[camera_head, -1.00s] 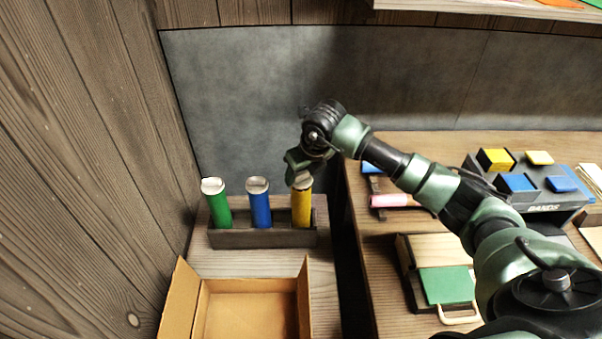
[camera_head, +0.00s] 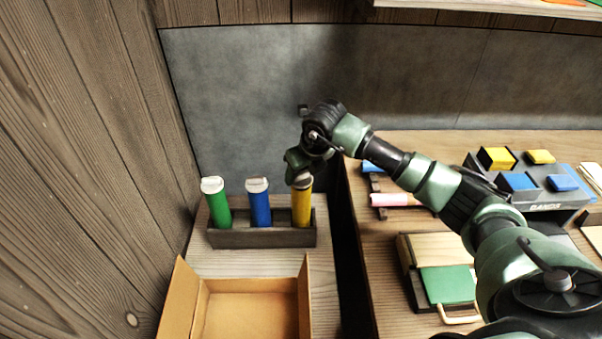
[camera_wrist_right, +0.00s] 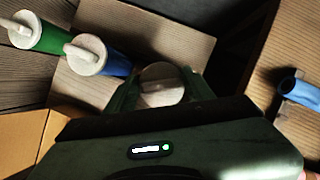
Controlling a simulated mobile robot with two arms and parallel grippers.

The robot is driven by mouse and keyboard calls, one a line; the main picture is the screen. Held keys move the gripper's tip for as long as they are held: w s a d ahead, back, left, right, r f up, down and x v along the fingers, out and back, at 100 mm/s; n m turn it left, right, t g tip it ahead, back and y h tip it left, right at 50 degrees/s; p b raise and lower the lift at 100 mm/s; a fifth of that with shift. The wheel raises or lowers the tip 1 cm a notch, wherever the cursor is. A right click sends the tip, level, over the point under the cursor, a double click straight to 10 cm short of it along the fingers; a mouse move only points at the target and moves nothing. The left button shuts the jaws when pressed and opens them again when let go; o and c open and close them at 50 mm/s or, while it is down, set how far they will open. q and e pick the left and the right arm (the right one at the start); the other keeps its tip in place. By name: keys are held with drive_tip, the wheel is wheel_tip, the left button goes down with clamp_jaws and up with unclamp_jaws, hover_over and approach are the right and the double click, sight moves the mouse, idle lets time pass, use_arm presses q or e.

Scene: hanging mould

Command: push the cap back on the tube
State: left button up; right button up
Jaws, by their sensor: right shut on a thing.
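The yellow tube (camera_head: 301,206) stands upright at the right end of a dark wooden rack (camera_head: 262,238). Its pale round cap (camera_wrist_right: 162,84) shows between the fingers in the right wrist view. My right gripper (camera_head: 302,180) is over the top of the yellow tube, shut on the cap. The gripper partly hides the cap in the head view, so I cannot tell how far down it sits. The green tube (camera_head: 218,210) and blue tube (camera_head: 259,207) stand beside it with pale caps on their tops. My left gripper is not in view.
An open cardboard box (camera_head: 245,308) stands in front of the rack. A wooden wall (camera_head: 90,150) rises at the left. A workbench (camera_head: 385,270) at the right, past a dark gap, holds a green pad (camera_head: 447,285) and a grey block holder (camera_head: 545,200).

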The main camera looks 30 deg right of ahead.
drive_tip(key=o, duration=1.4)
drive_tip(key=shift+c, duration=0.2)
drive_tip(key=shift+o, duration=0.3)
drive_tip(key=o, duration=0.4)
drive_tip(key=shift+r, duration=0.15)
drive_tip(key=shift+r+p, duration=2.05)
drive_tip(key=shift+r, duration=1.35)
